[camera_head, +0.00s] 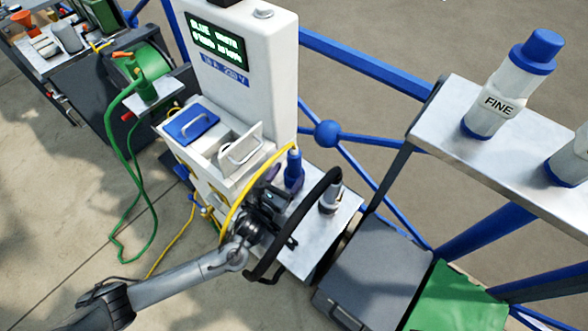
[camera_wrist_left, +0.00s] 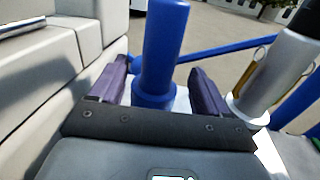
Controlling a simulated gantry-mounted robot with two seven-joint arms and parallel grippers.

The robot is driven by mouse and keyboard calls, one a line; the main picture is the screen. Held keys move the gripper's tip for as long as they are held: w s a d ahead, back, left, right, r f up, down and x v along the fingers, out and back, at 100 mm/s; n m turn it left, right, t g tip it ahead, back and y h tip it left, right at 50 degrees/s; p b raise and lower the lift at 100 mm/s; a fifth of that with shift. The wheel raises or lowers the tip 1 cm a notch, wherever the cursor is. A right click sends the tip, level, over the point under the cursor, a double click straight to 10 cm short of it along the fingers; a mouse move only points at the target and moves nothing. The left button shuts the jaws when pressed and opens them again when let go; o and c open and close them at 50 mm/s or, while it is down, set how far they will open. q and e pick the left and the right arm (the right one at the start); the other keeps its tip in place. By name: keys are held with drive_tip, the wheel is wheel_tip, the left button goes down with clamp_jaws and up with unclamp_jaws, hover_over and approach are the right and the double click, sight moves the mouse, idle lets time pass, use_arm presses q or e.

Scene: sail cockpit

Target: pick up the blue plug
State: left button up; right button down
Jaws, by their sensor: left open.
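The blue plug (camera_head: 294,172) stands upright on a metal shelf (camera_head: 318,240) beside the white charging post, with a yellow cable arching to its top. In the left wrist view the blue plug (camera_wrist_left: 162,45) rises between the two purple fingers of my left gripper (camera_wrist_left: 160,85). The fingers are apart, with a visible gap on each side of the plug. In the head view my left gripper (camera_head: 281,186) is low beside the plug, partly hidden by cables. My right gripper does not show.
A grey plug (camera_head: 331,194) with a thick black cable (camera_head: 300,215) stands right of the blue one; it also shows in the wrist view (camera_wrist_left: 275,75). The white post (camera_head: 245,60) rises behind. A bench with "FINE" canisters (camera_head: 493,105) is at right.

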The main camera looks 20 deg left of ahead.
sight(291, 170)
use_arm(q)
drive_tip(key=w, duration=0.3)
drive_tip(key=w+b, duration=0.1)
drive_tip(key=shift+w+d, duration=0.15)
drive_tip(key=shift+d, duration=0.15)
drive_tip(key=shift+r, duration=0.1)
drive_tip(key=c, duration=1.3)
drive_tip(key=shift+o, duration=0.2)
drive_tip(key=shift+r, duration=0.15)
